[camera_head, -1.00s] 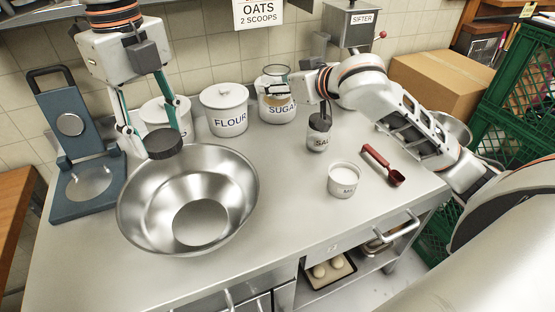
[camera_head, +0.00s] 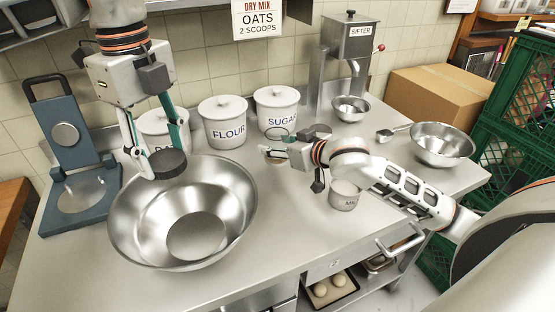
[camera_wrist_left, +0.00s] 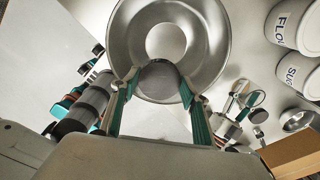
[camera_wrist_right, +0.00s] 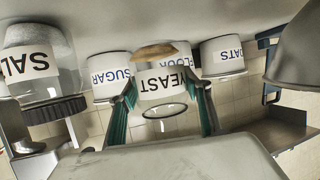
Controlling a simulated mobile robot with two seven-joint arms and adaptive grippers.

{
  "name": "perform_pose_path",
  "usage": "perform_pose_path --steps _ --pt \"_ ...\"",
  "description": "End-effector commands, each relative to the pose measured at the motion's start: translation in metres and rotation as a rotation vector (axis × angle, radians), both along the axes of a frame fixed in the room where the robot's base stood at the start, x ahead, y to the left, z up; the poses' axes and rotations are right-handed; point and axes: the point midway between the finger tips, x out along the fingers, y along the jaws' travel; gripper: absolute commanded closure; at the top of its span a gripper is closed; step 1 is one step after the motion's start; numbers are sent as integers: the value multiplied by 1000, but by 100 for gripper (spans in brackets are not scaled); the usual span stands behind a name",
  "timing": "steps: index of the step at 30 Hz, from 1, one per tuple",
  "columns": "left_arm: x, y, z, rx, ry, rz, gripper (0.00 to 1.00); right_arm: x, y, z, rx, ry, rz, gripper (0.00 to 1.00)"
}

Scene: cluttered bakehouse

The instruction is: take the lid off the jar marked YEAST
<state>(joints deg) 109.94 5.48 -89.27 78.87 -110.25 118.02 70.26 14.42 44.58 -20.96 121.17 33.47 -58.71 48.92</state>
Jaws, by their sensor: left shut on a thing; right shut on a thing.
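The YEAST jar (camera_wrist_right: 160,84) is clear glass with a white label and a brownish layer at its base. In the right wrist view it appears upside down, with its open, uncovered rim showing. My right gripper (camera_wrist_right: 164,98) is shut around it; in the head view the jar's ring-shaped rim (camera_head: 280,134) shows in front of the SUGAR canister. My left gripper (camera_head: 160,150) is shut on a dark round lid (camera_head: 167,164), held over the back left part of the steel bowl, apart from the jar. The lid also shows in the left wrist view (camera_wrist_left: 160,74).
The large steel bowl (camera_head: 235,225) fills the front left. FLOUR (camera_head: 222,122) and SUGAR (camera_head: 277,108) canisters stand behind. A SALT jar (camera_wrist_right: 42,75) and a small white pot (camera_head: 344,197) are near my right arm. A smaller bowl (camera_head: 443,146) sits at right. The front middle counter is clear.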

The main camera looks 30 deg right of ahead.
Motion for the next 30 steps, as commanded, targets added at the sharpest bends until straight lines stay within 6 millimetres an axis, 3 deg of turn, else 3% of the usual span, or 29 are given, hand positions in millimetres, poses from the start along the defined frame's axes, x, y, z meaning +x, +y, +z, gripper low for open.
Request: perform_pose_path --steps 11,23,24,26,30 --pt "0 0 -11 0 2 0 81 0 0 -42 -2 2 -1 100" --pt "0 0 -9 0 1 0 81 0 0 -46 0 0 0 100" --pt "0 0 -9 0 1 0 81 0 0 -46 -1 0 -1 46" --pt "0 0 -9 0 1 0 81 0 0 -46 -1 0 -1 35" --pt "0 0 -9 0 1 0 81 0 0 -46 -1 0 -1 35"
